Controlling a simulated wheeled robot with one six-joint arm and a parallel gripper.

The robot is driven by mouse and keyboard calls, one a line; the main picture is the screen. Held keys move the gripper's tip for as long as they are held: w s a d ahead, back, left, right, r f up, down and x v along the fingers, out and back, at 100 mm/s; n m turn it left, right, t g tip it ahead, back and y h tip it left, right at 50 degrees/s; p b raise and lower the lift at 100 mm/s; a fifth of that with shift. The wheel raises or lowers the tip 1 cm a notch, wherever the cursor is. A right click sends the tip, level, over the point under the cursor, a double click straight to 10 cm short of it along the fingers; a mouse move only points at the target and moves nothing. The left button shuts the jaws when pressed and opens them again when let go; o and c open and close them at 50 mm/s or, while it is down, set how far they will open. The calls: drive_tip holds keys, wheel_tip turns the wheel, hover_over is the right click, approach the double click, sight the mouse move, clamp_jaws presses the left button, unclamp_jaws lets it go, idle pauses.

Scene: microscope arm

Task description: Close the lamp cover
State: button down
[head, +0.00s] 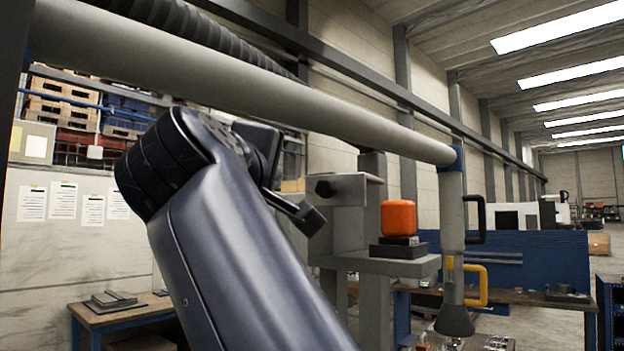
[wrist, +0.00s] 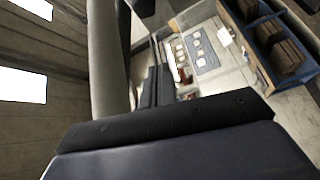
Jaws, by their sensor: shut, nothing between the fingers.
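A grey microscope-like stand (head: 346,222) is in the middle of the head view, with a dark round knob on its upper block. I cannot pick out the lamp cover for certain, nor tell whether it is open or closed. An orange rounded block (head: 398,217) sits on a black base (head: 399,248) on the stand's grey ledge. My gripper (head: 309,218) is shut and empty, just left of the stand's upper block in the picture. I cannot tell whether they touch. My dark arm hides the stand's left side. The wrist view shows mainly a dark edge and the room.
A thick grey pipe (head: 250,85) runs overhead and joins a hanging nozzle arm (head: 452,235) with a yellow handle (head: 482,285) and a black handle. A workbench (head: 118,314) stands at left. A blue partition (head: 530,262) stands behind at right.

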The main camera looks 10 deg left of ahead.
sight(313, 185)
drive_tip(key=w+d, duration=0.1)
drive_tip(key=w, duration=0.1)
drive_tip(key=w+d+p, duration=0.1)
drive_tip(key=w, duration=0.4)
drive_tip(key=shift+w+d, duration=0.15)
drive_tip(key=shift+d, duration=0.25)
drive_tip(key=shift+s+d+f, duration=0.1)
drive_tip(key=shift+s+d, duration=0.1)
drive_tip(key=shift+d, duration=0.1)
drive_tip(key=shift+d+f, duration=0.15)
drive_tip(key=shift+d, duration=0.05)
drive_tip(key=shift+s+d, duration=0.1)
drive_tip(key=shift+d, duration=0.05)
